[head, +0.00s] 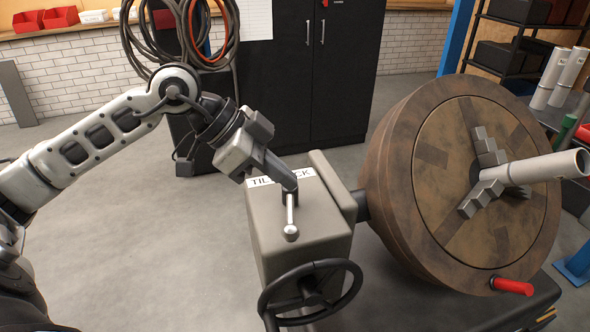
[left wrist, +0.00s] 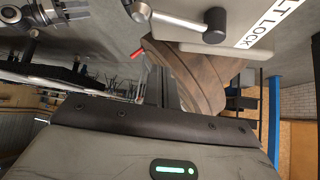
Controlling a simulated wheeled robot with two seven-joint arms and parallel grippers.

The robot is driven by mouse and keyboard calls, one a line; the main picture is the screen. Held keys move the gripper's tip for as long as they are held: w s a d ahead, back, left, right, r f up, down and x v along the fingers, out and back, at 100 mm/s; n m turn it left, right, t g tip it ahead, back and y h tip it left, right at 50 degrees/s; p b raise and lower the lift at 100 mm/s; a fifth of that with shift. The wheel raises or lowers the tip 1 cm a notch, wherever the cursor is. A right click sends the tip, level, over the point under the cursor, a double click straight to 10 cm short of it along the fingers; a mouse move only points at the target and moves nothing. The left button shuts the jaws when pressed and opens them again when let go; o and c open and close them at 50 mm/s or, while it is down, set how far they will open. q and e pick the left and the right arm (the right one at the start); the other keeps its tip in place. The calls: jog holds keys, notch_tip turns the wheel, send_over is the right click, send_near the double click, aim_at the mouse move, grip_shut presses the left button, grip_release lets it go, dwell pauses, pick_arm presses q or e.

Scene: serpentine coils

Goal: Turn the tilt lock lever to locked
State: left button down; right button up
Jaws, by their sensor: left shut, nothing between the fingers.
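The tilt lock lever (head: 291,217) is a short metal rod with a ball end on top of a grey box (head: 300,232). It points toward the near side of the box, with its dark pivot under my left gripper in the head view. In the left wrist view the lever (left wrist: 175,20) runs left from its pivot to the ball end. A white label (head: 305,175) reading "TILT LOCK" lies behind it, partly covered by my gripper. My left gripper (head: 289,183) is shut and empty, its tip over or beside the pivot; contact cannot be told.
A black handwheel (head: 311,293) is on the box's near face. A large round wooden faceplate (head: 410,190) with a grey chuck and white tube (head: 540,167) stands right of the box. A black cabinet (head: 325,75) stands behind. Open floor (head: 150,230) lies left of the box.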

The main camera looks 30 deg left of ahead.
aim_at(290, 215)
pick_arm(q)
jog(key=x, duration=0.3)
jog(key=shift+s+d+f, duration=0.1)
jog(key=shift+d, duration=0.2)
jog(key=x, duration=0.4)
jog(key=shift+d+f+p, duration=0.15)
jog(key=shift+f+p, duration=0.1)
jog(key=shift+p, duration=0.15)
jog(key=shift+s+a+f, duration=0.25)
jog(key=shift+s+a, duration=0.05)
jog(key=shift+a, duration=0.3)
jog(key=shift+s+a+f, duration=0.25)
jog(key=shift+s+a, duration=0.1)
jog(key=shift+a, duration=0.25)
jog(key=shift+s+a, duration=0.25)
jog(key=shift+a, duration=0.2)
pick_arm(e)
jog(key=shift+s+f, duration=0.15)
jog(key=shift+s, duration=0.5)
pick_arm(q)
jog(key=shift+a, duration=0.1)
jog(key=shift+s+a, duration=0.1)
jog(key=shift+m, duration=0.4)
pick_arm(e)
jog(key=shift+s+d, duration=0.25)
